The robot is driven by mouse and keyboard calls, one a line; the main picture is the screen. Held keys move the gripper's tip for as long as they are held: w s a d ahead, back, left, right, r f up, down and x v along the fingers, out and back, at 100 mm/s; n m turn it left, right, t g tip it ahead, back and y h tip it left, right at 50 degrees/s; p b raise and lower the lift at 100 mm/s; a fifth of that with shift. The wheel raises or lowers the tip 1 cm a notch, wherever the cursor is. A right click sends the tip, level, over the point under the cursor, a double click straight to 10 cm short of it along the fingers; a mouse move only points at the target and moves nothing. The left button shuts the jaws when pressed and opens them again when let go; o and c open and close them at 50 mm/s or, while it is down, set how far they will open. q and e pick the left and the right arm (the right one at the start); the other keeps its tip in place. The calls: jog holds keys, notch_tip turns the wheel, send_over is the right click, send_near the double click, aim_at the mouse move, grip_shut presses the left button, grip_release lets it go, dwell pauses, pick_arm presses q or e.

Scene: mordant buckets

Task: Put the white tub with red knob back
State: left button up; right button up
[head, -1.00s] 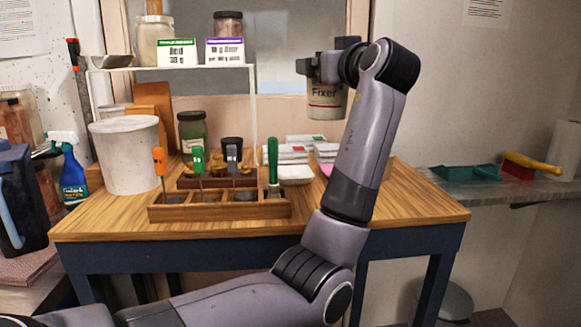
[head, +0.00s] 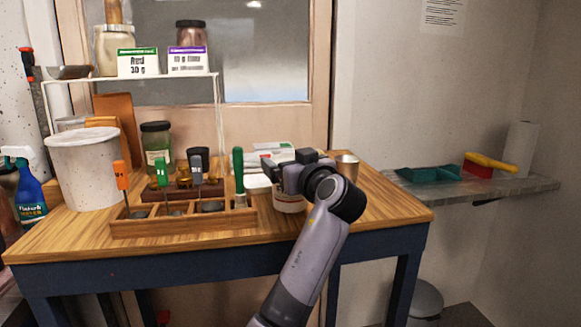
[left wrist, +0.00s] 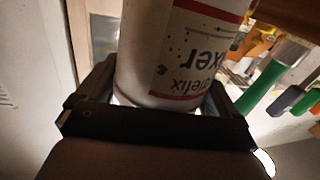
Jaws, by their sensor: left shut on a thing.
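A white tub (head: 290,203) is in my left gripper (head: 298,174), low over the right part of the wooden table, right of the green-handled tool. I cannot tell whether its base touches the table. The left wrist view shows the tub (left wrist: 170,60) close up, with red bands and upside-down "Fixer" lettering, between the jaws (left wrist: 160,105). No red knob shows on it in these frames. My gripper and arm hide much of the tub in the head view. My right gripper is out of view.
A wooden rack (head: 185,223) with coloured-handled tools, a large white bucket (head: 85,170) and a dark-lidded jar (head: 156,145) stand to the left. The table's front right (head: 385,215) is clear.

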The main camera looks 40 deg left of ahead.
pick_arm(q)
jog(key=shift+f, duration=0.55)
jog(key=shift+f, duration=0.15)
jog(key=o, duration=0.9)
jog(key=shift+o, duration=0.2)
